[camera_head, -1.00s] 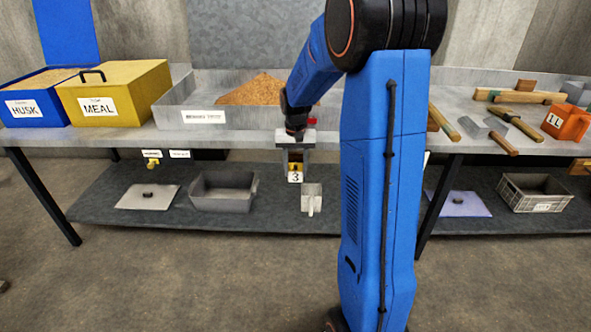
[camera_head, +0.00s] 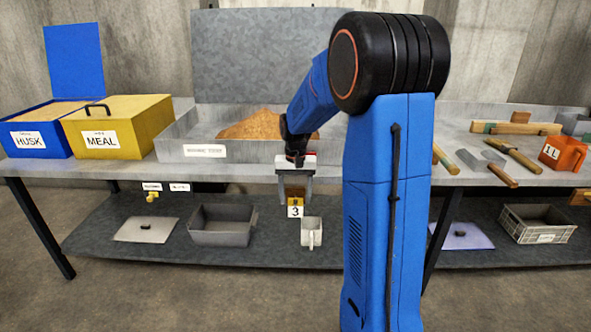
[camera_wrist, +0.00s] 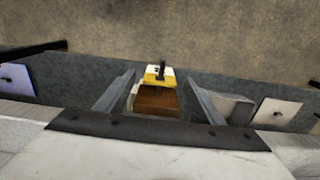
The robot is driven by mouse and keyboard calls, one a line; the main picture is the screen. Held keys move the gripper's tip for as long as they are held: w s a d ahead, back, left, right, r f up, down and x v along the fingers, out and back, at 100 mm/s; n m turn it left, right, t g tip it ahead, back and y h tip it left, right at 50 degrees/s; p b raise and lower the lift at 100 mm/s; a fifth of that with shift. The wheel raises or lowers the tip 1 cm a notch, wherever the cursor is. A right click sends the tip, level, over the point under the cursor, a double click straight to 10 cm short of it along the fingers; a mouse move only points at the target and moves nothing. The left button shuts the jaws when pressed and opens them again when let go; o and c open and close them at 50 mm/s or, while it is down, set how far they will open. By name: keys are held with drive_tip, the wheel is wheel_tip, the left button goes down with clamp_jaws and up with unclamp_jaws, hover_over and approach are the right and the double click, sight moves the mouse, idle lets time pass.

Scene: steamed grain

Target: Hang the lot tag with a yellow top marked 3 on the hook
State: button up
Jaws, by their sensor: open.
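The lot tag (camera_head: 295,211), with a yellow top and a white lower part marked 3, is upright below the bench's front edge. In the wrist view its yellow top (camera_wrist: 158,82) shows at the outer side of a brown wooden block (camera_wrist: 155,99). A dark hook (camera_wrist: 163,70) overlaps the tag's top there; I cannot tell whether it passes through the tag's hole. My gripper (camera_head: 296,197) is above the tag and points down. It is open; in the wrist view its fingers (camera_wrist: 160,78) stand apart on either side of the block and tag, with gaps.
The bench carries a blue HUSK bin (camera_head: 35,125), a yellow MEAL bin (camera_head: 118,118) and a grain tray (camera_head: 235,151). Small labels and a yellow item (camera_head: 152,196) hang at left.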

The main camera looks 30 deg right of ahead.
wheel_tip(320, 180, up, 14)
drive_tip(key=shift+r, duration=0.25)
drive_tip(key=s+a+r+n+t, duration=0.1)
drive_tip(key=s+a+n, duration=0.1)
drive_tip(key=s+a, duration=0.45)
drive_tip(key=s+a+r+n+t, duration=0.1)
drive_tip(key=s+a, duration=0.3)
drive_tip(key=s, duration=0.5)
drive_tip(key=s+a+f+n+t, duration=0.1)
drive_tip(key=s+a+f+n, duration=0.1)
drive_tip(key=s, duration=0.6)
drive_tip(key=s+a+f+n+t, duration=0.1)
drive_tip(key=s+a+f, duration=0.3)
drive_tip(key=s, duration=0.4)
drive_tip(key=shift+f+n+t, duration=0.4)
drive_tip(key=shift+f, duration=0.15)
